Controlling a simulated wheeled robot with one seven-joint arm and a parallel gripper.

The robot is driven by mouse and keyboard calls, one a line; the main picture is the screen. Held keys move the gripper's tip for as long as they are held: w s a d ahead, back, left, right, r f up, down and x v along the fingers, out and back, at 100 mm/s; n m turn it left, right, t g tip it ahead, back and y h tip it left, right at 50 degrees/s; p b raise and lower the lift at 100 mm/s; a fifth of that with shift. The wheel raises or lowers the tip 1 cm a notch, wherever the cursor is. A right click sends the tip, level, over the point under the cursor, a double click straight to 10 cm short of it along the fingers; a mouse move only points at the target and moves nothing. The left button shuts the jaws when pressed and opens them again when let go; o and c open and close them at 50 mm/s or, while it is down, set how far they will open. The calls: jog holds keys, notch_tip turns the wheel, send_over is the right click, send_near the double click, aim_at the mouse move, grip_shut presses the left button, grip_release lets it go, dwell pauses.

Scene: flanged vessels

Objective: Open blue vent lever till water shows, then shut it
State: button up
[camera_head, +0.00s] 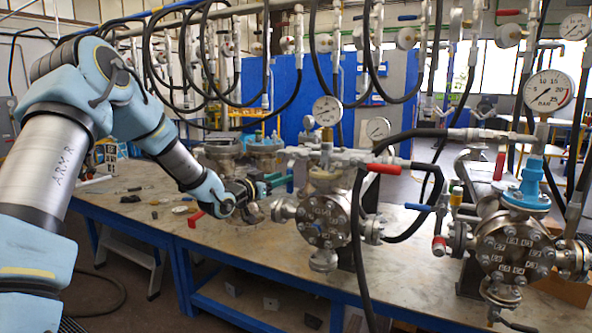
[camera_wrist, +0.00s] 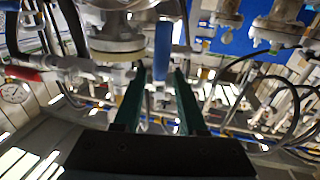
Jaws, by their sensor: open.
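My gripper (camera_head: 283,181) has green fingers and is at the left side of the middle flanged vessel (camera_head: 325,219). In the wrist view my gripper (camera_wrist: 160,72) is open, with a clear gap between the fingers. A blue lever (camera_wrist: 163,45) shows in line with that gap, hanging near a pale flanged fitting (camera_wrist: 115,45). I cannot tell whether the fingers touch it. Another blue lever (camera_head: 418,207) shows between the middle and right vessels. I see no water flowing.
A right vessel (camera_head: 515,247) stands beside the middle one. Red levers (camera_head: 384,168) and black hoses (camera_head: 357,235) crowd the space between them. Pressure gauges (camera_head: 327,111) stand above. Small loose parts lie on the bench (camera_head: 150,200) at left, which is otherwise fairly clear.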

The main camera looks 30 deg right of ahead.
jog(key=p+x, duration=0.2)
jog(key=x, duration=0.5)
jog(key=shift+w+d+p, duration=0.2)
jog(key=shift+d+p, duration=0.1)
jog(key=shift+d, duration=0.05)
grip_shut()
dwell(1.1)
